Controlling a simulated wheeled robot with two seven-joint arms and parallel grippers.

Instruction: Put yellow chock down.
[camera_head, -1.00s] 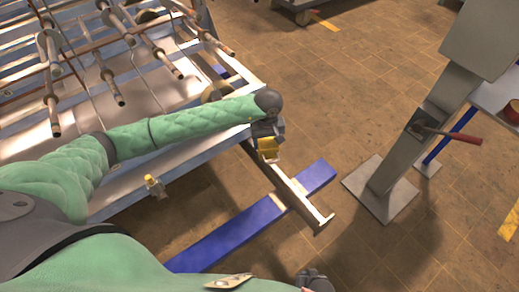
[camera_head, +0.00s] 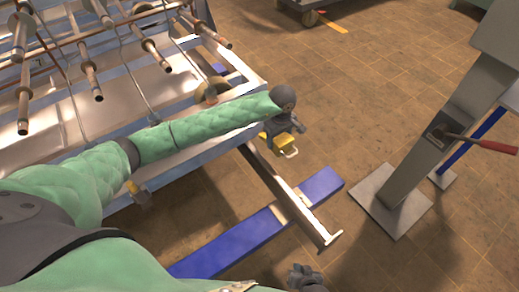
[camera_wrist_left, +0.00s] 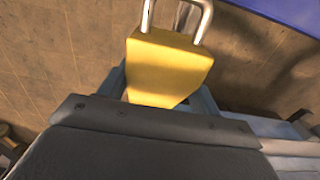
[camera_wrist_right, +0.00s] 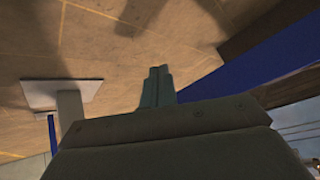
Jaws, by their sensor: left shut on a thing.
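The yellow chock (camera_head: 281,143) is a yellow block with a pale metal loop handle. My left gripper (camera_head: 285,130) is shut on it, holding it beside the right end of the metal frame, over brown tiled floor. In the left wrist view the chock (camera_wrist_left: 165,62) sits between the fingers, with its loop pointing away from the wrist. My right gripper (camera_head: 306,277) is low at the bottom edge of the head view. In the right wrist view its two fingers (camera_wrist_right: 158,85) are together, with nothing visible between them.
A metal rack (camera_head: 165,85) with rods fills the upper left. A grey post (camera_head: 425,150) with a red handle (camera_head: 490,145) stands right. Tiled floor between is clear.

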